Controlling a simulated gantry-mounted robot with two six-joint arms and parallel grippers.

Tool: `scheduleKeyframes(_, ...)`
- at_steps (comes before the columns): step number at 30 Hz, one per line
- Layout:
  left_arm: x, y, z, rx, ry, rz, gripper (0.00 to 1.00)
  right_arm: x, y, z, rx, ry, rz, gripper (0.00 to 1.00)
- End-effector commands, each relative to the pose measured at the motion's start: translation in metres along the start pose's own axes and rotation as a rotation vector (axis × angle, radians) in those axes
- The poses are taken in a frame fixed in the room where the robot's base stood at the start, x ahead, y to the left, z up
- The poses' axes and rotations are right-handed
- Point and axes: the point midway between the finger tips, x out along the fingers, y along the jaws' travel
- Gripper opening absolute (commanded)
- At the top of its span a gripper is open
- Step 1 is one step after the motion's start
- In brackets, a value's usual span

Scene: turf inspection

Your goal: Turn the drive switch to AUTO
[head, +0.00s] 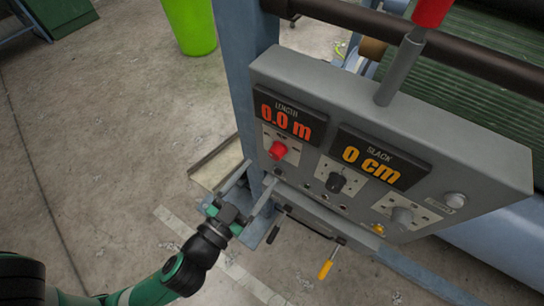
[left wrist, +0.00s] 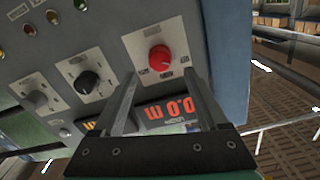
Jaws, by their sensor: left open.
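The grey control panel (head: 470,150) carries three rotary knobs: a red one (head: 278,150), a black one (head: 335,182) and a grey one (head: 402,215). Their small labels are too blurred to read, so I cannot tell which is the drive switch or which setting each points to. My left gripper (head: 254,184) is open and empty, below and left of the red knob, with its fingers pointing up toward the panel. In the left wrist view, which is upside down, the red knob (left wrist: 158,58) appears between the fingertips, apart from them. My right gripper is out of view.
Displays above the knobs read LENGTH 0.0 m (head: 288,116) and SLACK 0 cm (head: 372,158). A blue post (head: 245,70) stands at the panel's left edge. A yellow-handled tool (head: 325,270) hangs below. A green bin (head: 190,25) stands behind. Floor at left is clear.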

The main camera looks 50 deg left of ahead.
Motion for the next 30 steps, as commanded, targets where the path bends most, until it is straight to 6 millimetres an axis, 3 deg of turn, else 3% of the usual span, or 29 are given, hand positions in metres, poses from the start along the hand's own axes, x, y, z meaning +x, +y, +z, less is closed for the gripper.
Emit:
scheduleKeyframes(3, 0.029, -0.003, -0.005, -0.003, 0.001, -0.007, 0.76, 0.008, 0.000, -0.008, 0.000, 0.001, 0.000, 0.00)
scheduleKeyframes(9, 0.057, -0.001, -0.003, -0.001, 0.002, -0.001, 0.76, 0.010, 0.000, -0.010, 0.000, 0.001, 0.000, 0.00)
scheduleKeyframes(19, 0.063, -0.001, -0.002, -0.001, 0.001, 0.000, 0.76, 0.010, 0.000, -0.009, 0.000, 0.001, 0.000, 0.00)
scheduleKeyframes(30, 0.063, -0.001, -0.002, -0.001, 0.001, 0.000, 0.11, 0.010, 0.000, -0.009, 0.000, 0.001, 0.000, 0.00)
